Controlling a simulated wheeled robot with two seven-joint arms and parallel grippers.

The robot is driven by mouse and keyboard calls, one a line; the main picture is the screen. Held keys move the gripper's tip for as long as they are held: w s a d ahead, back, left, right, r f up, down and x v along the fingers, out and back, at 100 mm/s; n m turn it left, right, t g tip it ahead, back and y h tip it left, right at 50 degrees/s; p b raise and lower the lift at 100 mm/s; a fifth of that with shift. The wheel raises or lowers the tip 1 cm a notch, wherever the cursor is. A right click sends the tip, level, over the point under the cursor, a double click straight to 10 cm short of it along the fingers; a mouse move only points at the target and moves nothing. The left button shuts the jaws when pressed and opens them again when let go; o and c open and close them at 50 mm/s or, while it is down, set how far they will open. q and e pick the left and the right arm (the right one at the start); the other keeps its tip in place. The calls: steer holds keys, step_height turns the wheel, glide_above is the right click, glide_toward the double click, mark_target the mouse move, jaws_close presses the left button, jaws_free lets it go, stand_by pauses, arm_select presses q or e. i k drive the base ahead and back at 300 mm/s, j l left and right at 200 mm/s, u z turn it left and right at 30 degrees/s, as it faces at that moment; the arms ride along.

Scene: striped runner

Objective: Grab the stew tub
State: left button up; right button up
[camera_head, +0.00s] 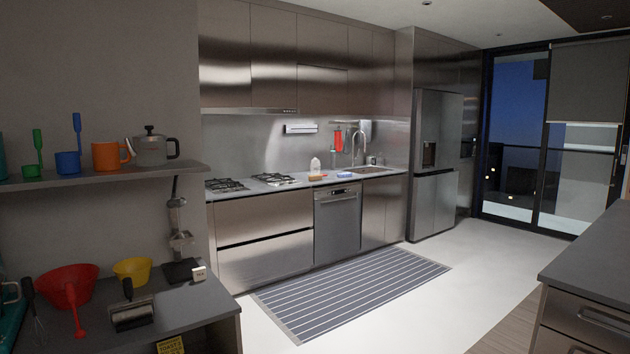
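I see nothing that I can make out as a stew tub in the head view. The steel fridge (436,150) stands shut against the far wall, so its inside is hidden. A red bowl (62,285) and a yellow bowl (133,270) sit on the dark counter at the lower left, but neither looks like a lidded tub. Neither of my grippers is in view.
A striped runner (352,288) lies on the pale floor before the steel dishwasher (338,220) and stove (250,181). A shelf (100,176) with mugs and a kettle (152,148) juts out at left. A grey island (598,262) stands at right. Floor between is clear.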

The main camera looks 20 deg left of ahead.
mark_target(315, 177)
steer(key=i+j+u, duration=0.15)
steer(key=i, duration=0.75)
steer(key=i+l, duration=0.1)
steer(key=i, duration=1.7)
steer(key=i+j+u, duration=0.1)
steer(key=i+u, duration=0.65)
steer(key=i+l+u, duration=0.25)
steer(key=i+u, duration=0.15)
steer(key=i, duration=0.7)
steer(key=i+j+z, duration=0.1)
steer(key=i, duration=0.55)
steer(key=i+j, duration=0.1)
steer(key=i, duration=0.6)
